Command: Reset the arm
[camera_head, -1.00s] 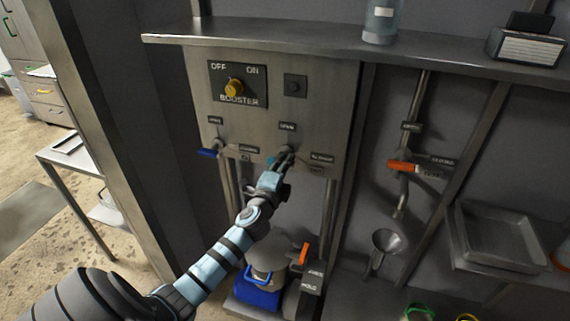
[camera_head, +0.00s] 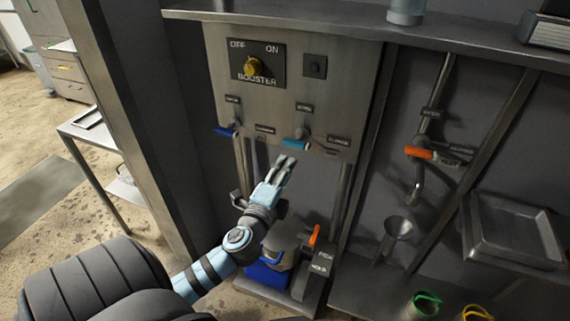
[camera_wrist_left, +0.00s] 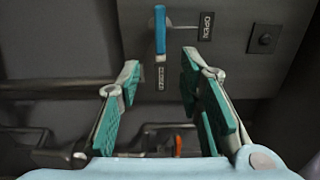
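My left gripper (camera_head: 284,172) is in front of and below the steel booster panel (camera_head: 300,80), apart from it. In the left wrist view the left gripper (camera_wrist_left: 158,80) is open, its two green-padded fingers wide apart with nothing between them. A teal-handled valve lever (camera_head: 296,145) is on the panel's lower part, just above the fingertips. It also shows in the left wrist view (camera_wrist_left: 160,30), beyond the fingers, beside an OPEN label (camera_wrist_left: 206,26). My right gripper does not show in either view.
The panel also has a yellow booster knob (camera_head: 252,68) and a blue lever (camera_head: 228,130). An orange lever (camera_head: 419,152) sits on a pipe to the right. A blue-based device (camera_head: 268,276) stands below the gripper. A shelf (camera_head: 330,27) juts out above the panel.

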